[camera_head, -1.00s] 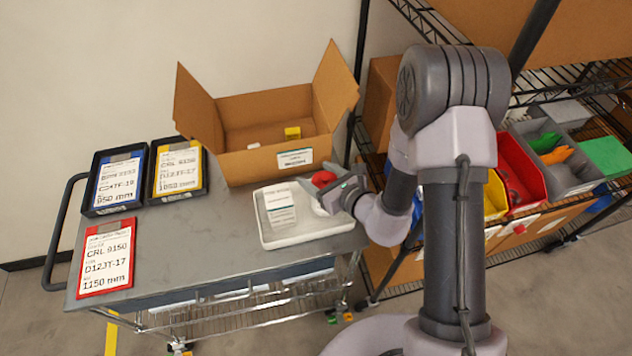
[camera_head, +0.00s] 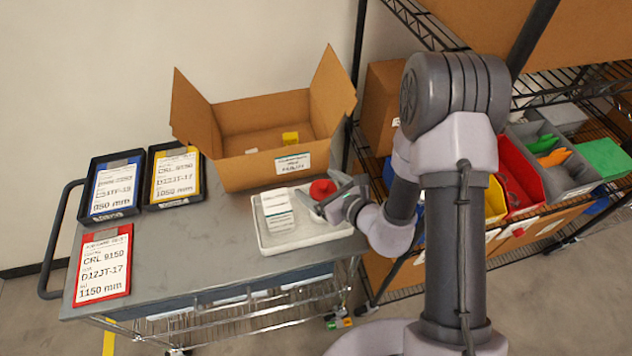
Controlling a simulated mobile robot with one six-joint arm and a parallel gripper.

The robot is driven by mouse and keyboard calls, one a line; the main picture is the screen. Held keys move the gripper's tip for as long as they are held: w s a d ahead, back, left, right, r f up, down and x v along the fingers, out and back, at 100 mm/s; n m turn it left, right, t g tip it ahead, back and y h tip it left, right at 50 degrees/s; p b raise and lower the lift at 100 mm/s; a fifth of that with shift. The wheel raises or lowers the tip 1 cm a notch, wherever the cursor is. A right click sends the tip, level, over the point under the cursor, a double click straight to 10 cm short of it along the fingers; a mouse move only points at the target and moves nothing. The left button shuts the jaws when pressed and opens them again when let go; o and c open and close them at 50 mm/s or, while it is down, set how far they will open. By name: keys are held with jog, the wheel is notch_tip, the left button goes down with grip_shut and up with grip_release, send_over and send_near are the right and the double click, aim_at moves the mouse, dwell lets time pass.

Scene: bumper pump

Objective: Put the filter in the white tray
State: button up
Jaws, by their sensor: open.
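The white tray (camera_head: 268,247) lies on the right part of the grey cart top. A white box with printed text and a green band (camera_head: 278,211) stands inside its left part; I cannot tell if this is the filter. My gripper (camera_head: 327,194) is open over the right part of the tray, to the right of the white box and apart from it. A red round thing (camera_head: 322,187) shows just behind the fingers at the tray's back edge, partly hidden by them. No other thing is clearly a filter.
Blue (camera_head: 112,188), yellow (camera_head: 175,175) and red (camera_head: 103,262) label holders lie at left. The cart's middle (camera_head: 200,240) is clear. A shelf with bins (camera_head: 515,175) stands at right.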

jog(key=p+v, duration=0.5)
jog(key=v, duration=0.5)
jog(key=s+a+r+n+g+y, duration=0.2)
jog(key=s+a+r+n+g, duration=0.3)
jog(key=r+n, duration=0.35)
jog(key=s+a+r+n+g+y, duration=0.2)
jog(key=s+a+r+n+g, duration=0.2)
jog(key=s+r+n, duration=0.45)
jog(key=s+d+r+n+t+h, duration=0.3)
jog(key=d+r+n+t+h, duration=0.3)
jog(key=d+r+h, duration=0.6)
notch_tip(320, 180, down, 18)
jog(key=d+g+y+b, duration=0.1)
jog(key=b, duration=1.4)
jog(key=shift+d+f+n+g+y+b, duration=0.15)
jog(key=shift+d+n+g+y+b, duration=0.15)
jog(key=shift+d+n+b, duration=0.1)
